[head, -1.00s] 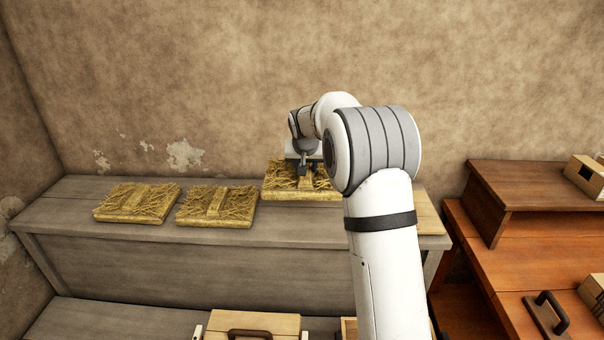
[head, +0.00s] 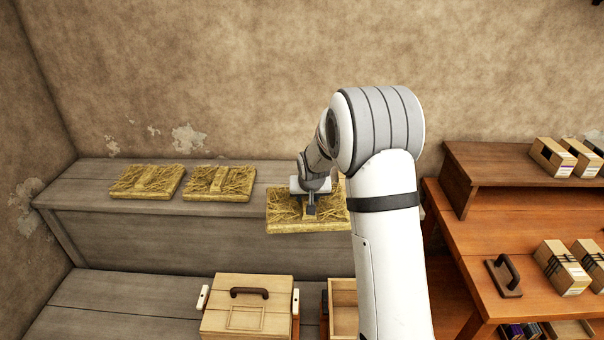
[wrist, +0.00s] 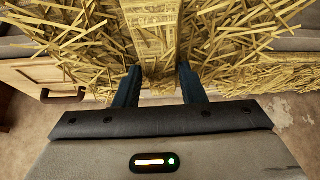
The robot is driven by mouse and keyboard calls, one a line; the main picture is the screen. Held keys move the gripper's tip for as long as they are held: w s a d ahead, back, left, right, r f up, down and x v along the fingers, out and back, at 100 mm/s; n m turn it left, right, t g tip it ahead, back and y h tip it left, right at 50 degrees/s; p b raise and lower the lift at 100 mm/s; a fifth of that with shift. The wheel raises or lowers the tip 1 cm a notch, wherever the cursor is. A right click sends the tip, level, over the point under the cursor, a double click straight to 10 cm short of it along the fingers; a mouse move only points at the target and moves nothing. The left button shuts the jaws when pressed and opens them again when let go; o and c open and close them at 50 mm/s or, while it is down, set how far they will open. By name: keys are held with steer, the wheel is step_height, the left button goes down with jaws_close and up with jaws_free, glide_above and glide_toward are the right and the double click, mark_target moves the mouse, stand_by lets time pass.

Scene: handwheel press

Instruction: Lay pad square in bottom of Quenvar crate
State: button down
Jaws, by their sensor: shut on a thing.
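A straw pad (head: 290,212) with a raised middle strip is in my gripper (head: 310,208). The pad is held roughly level in front of the grey bench, clear of its top. In the wrist view my gripper (wrist: 160,75) is shut on the strip of the pad (wrist: 152,40), one finger on each side. Two more straw pads (head: 147,181) (head: 217,182) lie on the bench. Below stand a lidded wooden crate (head: 246,308) with a dark handle and an open wooden crate (head: 343,302), partly hidden by my arm. I cannot tell which one is Quenvar.
The grey bench (head: 150,225) runs along the wall, with a lower ledge (head: 120,300) in front. At right, a reddish wooden table (head: 440,215) with a raised shelf (head: 500,175) holds several small boxes (head: 555,155) and a handled block (head: 503,275).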

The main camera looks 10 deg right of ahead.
steer(key=s+f+b, duration=0.5)
steer(key=s+f, duration=0.3)
steer(key=f, duration=0.2)
steer(key=s+f+n+b, duration=0.1)
steer(key=s+f+b, duration=0.4)
steer(key=s+f, duration=0.4)
step_height(320, 180, down, 2)
steer(key=shift+a+f, duration=0.2)
steer(key=shift+a, duration=0.25)
steer(key=shift+s+y, duration=0.1)
steer(key=shift+y, duration=0.2)
